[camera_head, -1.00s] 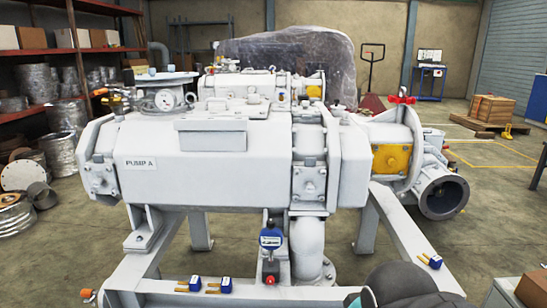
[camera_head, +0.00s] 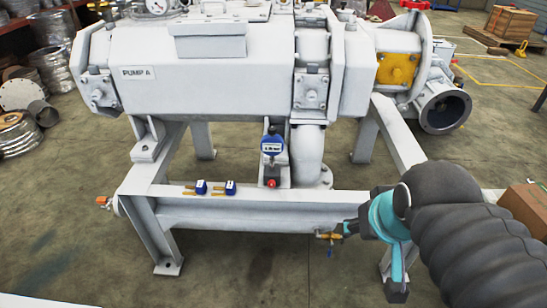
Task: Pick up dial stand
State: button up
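The dial stand (camera_head: 271,178) stands upright on the front beam of the pump frame, just left of a white pipe elbow. It has a blue dial with a small display at the top, a dark base and a red knob low on its front. My arm, with a black sleeve and teal joints, comes in from the right.
Two blue devices with brass fittings (camera_head: 200,188) (camera_head: 229,188) lie on the front beam (camera_head: 240,213) left of the stand. The pump (camera_head: 215,75) rises behind. A brass valve (camera_head: 328,236) hangs below the beam. A cardboard box (camera_head: 525,207) is at right. The floor in front is open.

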aim_at(272, 146)
jog(key=u, duration=0.65)
jog(key=k, duration=1)
jog(key=z, duration=0.65)
